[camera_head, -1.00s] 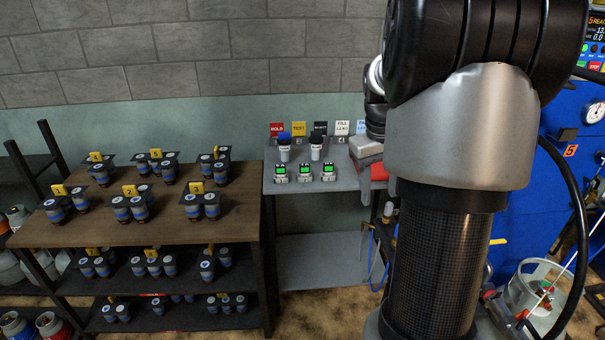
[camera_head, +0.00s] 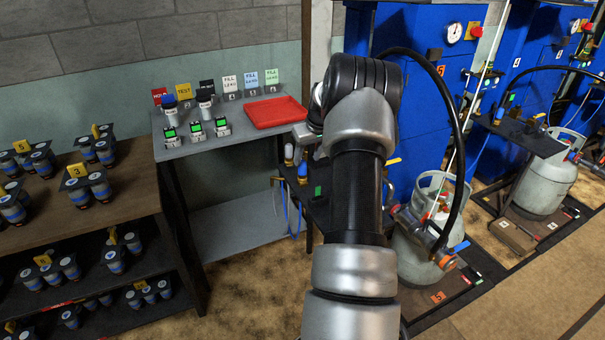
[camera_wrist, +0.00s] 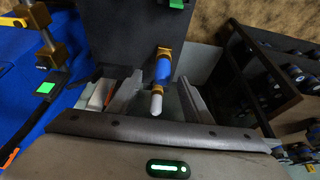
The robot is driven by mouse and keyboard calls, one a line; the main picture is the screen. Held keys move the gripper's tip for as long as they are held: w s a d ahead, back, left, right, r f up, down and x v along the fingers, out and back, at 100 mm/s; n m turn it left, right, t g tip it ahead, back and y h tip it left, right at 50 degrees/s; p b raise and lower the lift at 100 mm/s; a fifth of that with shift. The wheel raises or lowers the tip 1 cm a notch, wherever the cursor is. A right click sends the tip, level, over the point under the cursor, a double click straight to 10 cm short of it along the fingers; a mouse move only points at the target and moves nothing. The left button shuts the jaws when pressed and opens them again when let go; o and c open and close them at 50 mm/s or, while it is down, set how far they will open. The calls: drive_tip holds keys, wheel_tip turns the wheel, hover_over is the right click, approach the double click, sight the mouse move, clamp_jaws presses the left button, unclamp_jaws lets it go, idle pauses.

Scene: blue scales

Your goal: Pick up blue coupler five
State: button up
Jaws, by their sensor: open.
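A blue coupler with brass collars and a pale rounded tip (camera_wrist: 162,72) stands out in the wrist view, between the two fingers of my gripper (camera_wrist: 160,92). The fingers are apart and nothing is gripped; I cannot tell how far the coupler lies beyond them. In the head view, a blue coupler (camera_head: 302,170) shows at the dark stand by the blue machine, just below my gripper (camera_head: 308,137). My arm hides part of that stand. No number is readable on the coupler itself.
A blue machine (camera_head: 410,110) with an orange 5 label stands behind my arm. A gas cylinder (camera_head: 425,240) and black hose are to the right. A grey bench (camera_head: 220,142) with a red tray (camera_head: 274,112) is left. A wooden table (camera_head: 125,195) holds several numbered blue-banded parts.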

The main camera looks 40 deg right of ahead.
sight(303, 164)
drive_tip(key=shift+w+a+b+x, duration=0.15)
drive_tip(key=shift+b+x, duration=0.15)
drive_tip(key=shift+x, duration=1.4)
drive_tip(key=shift+w+a+b+x, duration=0.15)
drive_tip(key=shift+b+x, duration=0.1)
drive_tip(key=shift+x, duration=1.45)
drive_tip(key=shift+r, duration=0.1)
clamp_jaws()
drive_tip(key=shift+r+p, duration=0.85)
drive_tip(key=shift+r, duration=4.15)
wheel_tip(303, 164, up, 5)
drive_tip(key=p, duration=0.3)
drive_tip(key=shift+p, duration=0.3)
